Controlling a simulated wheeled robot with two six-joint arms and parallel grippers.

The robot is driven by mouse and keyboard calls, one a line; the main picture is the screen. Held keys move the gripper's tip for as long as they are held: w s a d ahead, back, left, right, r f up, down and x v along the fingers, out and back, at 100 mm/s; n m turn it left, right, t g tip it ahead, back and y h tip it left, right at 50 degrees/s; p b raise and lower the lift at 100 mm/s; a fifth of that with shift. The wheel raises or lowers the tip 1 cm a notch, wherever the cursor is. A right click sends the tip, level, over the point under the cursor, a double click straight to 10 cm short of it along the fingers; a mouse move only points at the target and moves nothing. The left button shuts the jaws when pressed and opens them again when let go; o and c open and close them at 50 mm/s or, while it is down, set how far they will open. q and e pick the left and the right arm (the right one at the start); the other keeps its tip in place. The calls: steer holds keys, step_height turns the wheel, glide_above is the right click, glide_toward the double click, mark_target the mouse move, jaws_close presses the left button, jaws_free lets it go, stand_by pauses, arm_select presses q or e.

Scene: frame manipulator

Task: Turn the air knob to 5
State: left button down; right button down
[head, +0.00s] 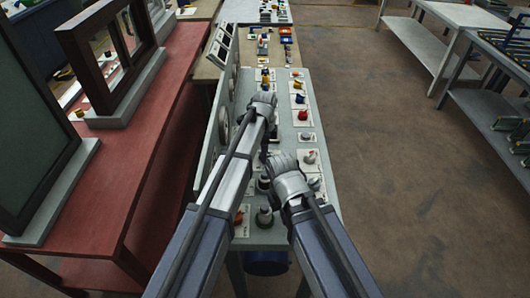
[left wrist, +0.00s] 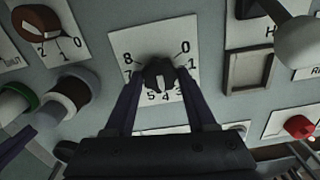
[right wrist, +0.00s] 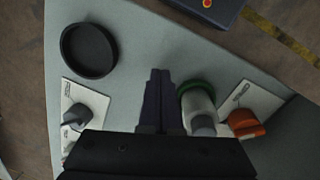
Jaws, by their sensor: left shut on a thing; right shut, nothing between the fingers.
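A black knob (left wrist: 160,70) sits on a white dial card (left wrist: 126,46) numbered from 0 to 8 in the left wrist view. My left gripper (left wrist: 163,92) is shut on this knob, one finger on each side. A light mark on the knob's lower side faces the low numbers around 4 and 5. I cannot tell its exact number, and no name of the dial is readable. My right gripper (right wrist: 160,78) is shut and empty, beside a grey post with a green collar (right wrist: 198,100). In the head view my forearms and hands cover the knob.
A grey panel table (head: 311,92) carries several knobs and buttons. The right wrist view shows an orange knob (right wrist: 245,124) and a round black dish (right wrist: 88,51). The left wrist view shows a brown knob (left wrist: 37,24) and a red button (left wrist: 299,126). A red bench (head: 135,160) stands left.

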arm_select(q)
steer(key=m, duration=0.5)
steer(key=shift+m, duration=0.7)
steer(key=shift+c, duration=1.2)
jaws_free()
steer(key=shift+r, duration=0.1)
arm_select(e)
steer(key=shift+r, duration=0.1)
arm_select(q)
step_height(320, 180, up, 8)
steer(key=p, duration=0.8)
arm_select(e)
step_height(320, 180, up, 8)
steer(key=shift+f, duration=0.2)
arm_select(q)
steer(key=shift+s+f, duration=0.1)
steer(key=shift+f, duration=0.15)
